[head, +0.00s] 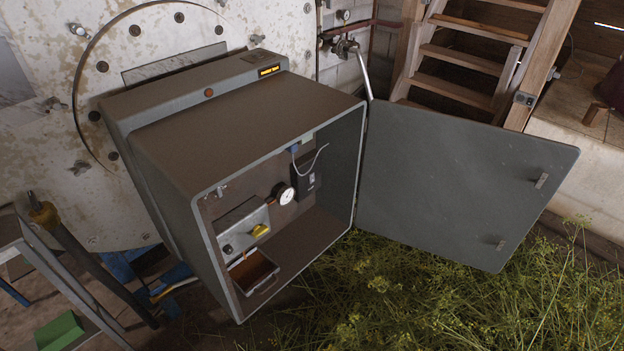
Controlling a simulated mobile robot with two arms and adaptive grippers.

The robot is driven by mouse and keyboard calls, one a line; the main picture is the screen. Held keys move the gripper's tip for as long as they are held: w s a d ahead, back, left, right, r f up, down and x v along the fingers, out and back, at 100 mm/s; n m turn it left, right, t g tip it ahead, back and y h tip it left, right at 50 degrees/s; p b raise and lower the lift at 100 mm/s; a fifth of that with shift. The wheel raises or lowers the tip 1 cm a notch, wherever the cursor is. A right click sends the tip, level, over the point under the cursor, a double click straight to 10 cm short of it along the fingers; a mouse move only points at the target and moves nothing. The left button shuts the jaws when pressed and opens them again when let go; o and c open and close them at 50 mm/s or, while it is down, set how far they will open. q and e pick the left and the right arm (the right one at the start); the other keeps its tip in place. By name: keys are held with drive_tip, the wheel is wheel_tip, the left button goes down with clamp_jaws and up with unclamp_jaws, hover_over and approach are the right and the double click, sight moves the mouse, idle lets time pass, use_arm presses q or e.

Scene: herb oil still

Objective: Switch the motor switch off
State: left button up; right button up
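A grey metal cabinet (250,140) stands with its door (455,185) swung wide open to the right. Inside it, a light grey box (240,222) carries a yellow handle (260,230) and a small black knob. A dark box (307,180) is on the back wall, with a pale cable and a blue plug (294,149) near it. I cannot tell for sure which of these is the motor switch, or its position. A small amber display (269,71) is lit on top of the cabinet, with an orange-red round part (209,92) nearby. Neither of my grippers is in view.
A round gauge (286,196) and an open tray (253,273) are also inside the cabinet. Cut herbs (440,300) cover the floor below the door. Wooden stairs (465,60) rise behind. A metal frame and a green block (60,331) are at lower left.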

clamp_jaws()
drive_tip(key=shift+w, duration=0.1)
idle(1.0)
